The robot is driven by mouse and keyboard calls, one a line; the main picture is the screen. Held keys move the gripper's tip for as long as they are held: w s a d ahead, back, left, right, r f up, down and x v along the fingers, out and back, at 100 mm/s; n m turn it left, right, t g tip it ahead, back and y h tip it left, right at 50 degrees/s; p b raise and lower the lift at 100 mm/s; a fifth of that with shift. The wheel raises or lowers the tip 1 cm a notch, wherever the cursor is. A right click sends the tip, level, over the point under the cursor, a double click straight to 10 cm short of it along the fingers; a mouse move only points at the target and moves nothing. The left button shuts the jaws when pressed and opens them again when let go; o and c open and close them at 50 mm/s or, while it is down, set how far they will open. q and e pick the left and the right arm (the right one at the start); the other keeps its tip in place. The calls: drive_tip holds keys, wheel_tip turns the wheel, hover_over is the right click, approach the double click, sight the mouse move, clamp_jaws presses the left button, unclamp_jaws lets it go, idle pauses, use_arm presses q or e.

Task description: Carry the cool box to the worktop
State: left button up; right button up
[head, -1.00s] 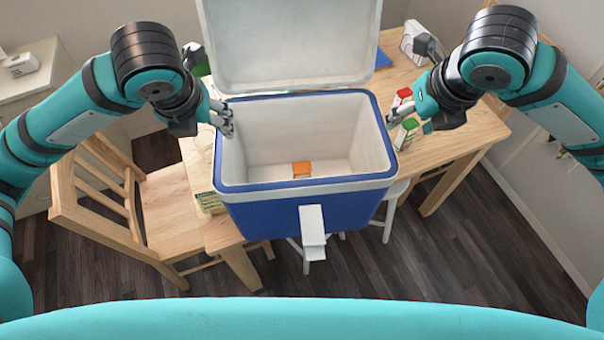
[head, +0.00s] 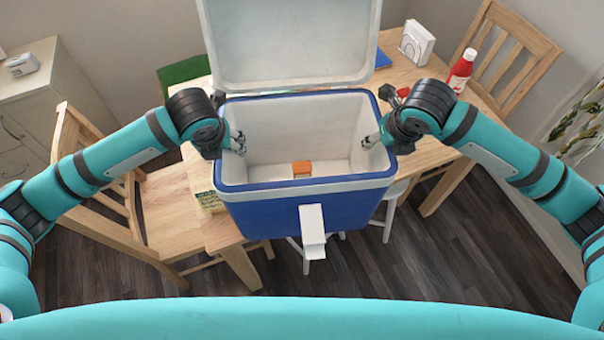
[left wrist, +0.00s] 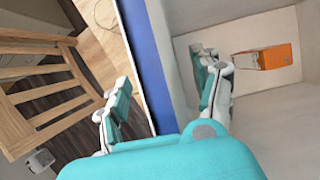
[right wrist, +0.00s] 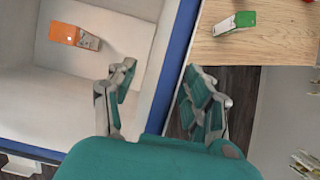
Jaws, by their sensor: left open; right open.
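The blue cool box (head: 305,208) stands on the wooden table with its white lid raised. A small orange carton (head: 302,168) lies inside it, also in the left wrist view (left wrist: 265,57) and the right wrist view (right wrist: 74,36). My left gripper (head: 238,142) is open at the box's left wall, one finger inside and one outside in the left wrist view (left wrist: 162,90). My right gripper (head: 372,142) is open at the right wall, likewise with a finger on each side in the right wrist view (right wrist: 160,95). Whether the fingers touch the walls is unclear.
The wooden table (head: 410,77) holds a red bottle (head: 461,70), a napkin holder (head: 416,43) and a yellow-green box (head: 209,201). A green-and-white carton (right wrist: 235,23) lies right of the cool box. A wooden chair (head: 165,215) stands left. A cabinet (head: 40,100) is at far left.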

use_arm(q)
drive_tip(key=c, duration=1.1)
use_arm(e)
clamp_jaws()
use_arm(q)
clamp_jaws()
drive_tip(key=shift+w+r, duration=0.25)
use_arm(e)
drive_tip(key=shift+w+r, duration=0.2)
drive_tip(key=shift+r, duration=0.05)
